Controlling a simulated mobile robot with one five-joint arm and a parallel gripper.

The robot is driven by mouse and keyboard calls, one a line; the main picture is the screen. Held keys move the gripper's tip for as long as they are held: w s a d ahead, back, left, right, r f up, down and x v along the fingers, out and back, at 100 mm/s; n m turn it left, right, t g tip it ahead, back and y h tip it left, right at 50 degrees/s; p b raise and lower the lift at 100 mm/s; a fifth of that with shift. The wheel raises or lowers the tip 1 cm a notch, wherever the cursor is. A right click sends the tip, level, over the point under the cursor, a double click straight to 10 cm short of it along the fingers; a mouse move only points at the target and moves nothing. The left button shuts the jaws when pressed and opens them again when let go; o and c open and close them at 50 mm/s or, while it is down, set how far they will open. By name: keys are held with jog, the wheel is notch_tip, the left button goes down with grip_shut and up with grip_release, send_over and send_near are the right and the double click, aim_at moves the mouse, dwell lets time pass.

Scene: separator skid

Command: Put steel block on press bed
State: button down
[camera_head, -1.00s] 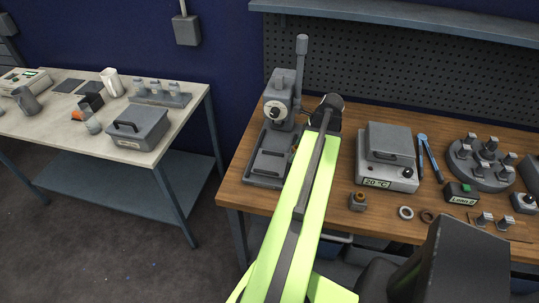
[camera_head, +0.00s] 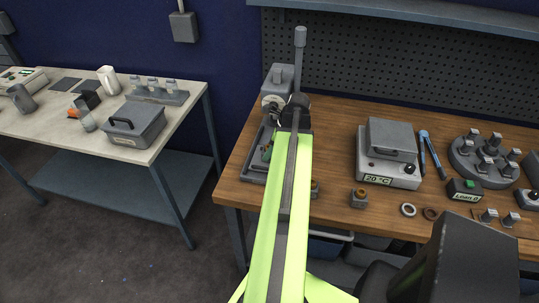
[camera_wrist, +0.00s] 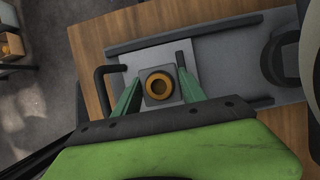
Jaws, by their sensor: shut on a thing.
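The steel block (camera_wrist: 154,98), a grey square block with an orange ring in its top, is between the green fingers of my gripper (camera_wrist: 156,97) in the wrist view. My gripper is shut on it. The light grey plate of the press bed (camera_wrist: 143,60) lies beneath and around the block in that view; I cannot tell whether the block touches it. In the head view the press (camera_head: 277,80) stands at the left of the wooden bench with its handle upright. My gripper (camera_head: 267,151) is over the front of its bed, largely hidden by my arm.
A similar ringed block (camera_head: 358,199) stands near the bench's front edge, and another (camera_head: 315,188) shows just right of my arm. A hot plate unit (camera_head: 389,160) stands to the right. Loose rings (camera_head: 408,210) lie on the bench. A separate pale table (camera_head: 60,125) is at left.

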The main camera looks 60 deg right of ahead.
jog(key=shift+f, duration=0.1)
jog(key=c, duration=0.6)
grip_release()
jog(key=shift+c, duration=0.2)
jog(key=shift+r, duration=0.35)
jog(key=p+v, duration=1.1)
jog(key=shift+r, duration=0.4)
jog(key=shift+s, duration=0.15)
